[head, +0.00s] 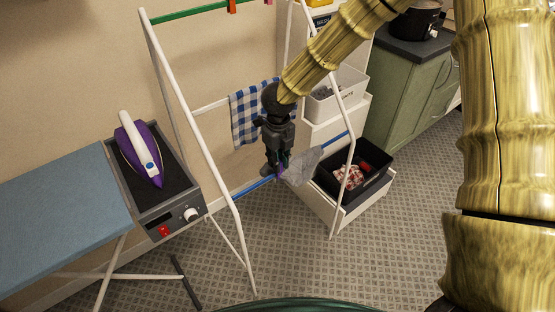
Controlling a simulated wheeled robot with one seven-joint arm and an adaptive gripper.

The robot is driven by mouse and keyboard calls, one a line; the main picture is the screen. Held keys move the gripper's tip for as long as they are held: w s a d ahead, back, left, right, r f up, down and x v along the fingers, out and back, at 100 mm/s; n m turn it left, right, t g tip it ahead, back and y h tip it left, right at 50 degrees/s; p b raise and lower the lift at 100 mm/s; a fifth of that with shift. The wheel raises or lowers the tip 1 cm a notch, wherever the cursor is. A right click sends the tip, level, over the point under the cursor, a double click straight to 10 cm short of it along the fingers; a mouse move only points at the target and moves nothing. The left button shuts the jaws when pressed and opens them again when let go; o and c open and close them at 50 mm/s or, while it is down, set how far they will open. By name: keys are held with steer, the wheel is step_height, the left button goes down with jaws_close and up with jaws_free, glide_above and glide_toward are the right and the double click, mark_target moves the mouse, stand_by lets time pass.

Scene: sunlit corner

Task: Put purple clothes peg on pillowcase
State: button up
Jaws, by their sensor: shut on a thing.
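My gripper (276,172) points down at the drying rack, in front of its lower blue rail. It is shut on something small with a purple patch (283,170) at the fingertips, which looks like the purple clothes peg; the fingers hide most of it. A crumpled pale grey piece (304,165) shows just right of the fingertips. I cannot tell whether it is cloth or a bag, or whether the peg touches it. I cannot pick out the pillowcase for certain. A blue-and-white checked cloth (244,118) hangs on the middle rail behind my gripper.
The white rack frame (192,130) stands around my gripper. An ironing board (60,215) with a purple iron (140,150) stands left. A black bin (376,183) with red checked cloth sits right, by white drawers and a green cabinet (405,95).

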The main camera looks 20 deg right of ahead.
steer(key=shift+f, duration=0.6)
stand_by(0.3)
steer(key=o, duration=0.8)
steer(key=shift+r, duration=0.15)
step_height(320, 180, up, 7)
steer(key=p, duration=0.6)
steer(key=shift+p, duration=0.3)
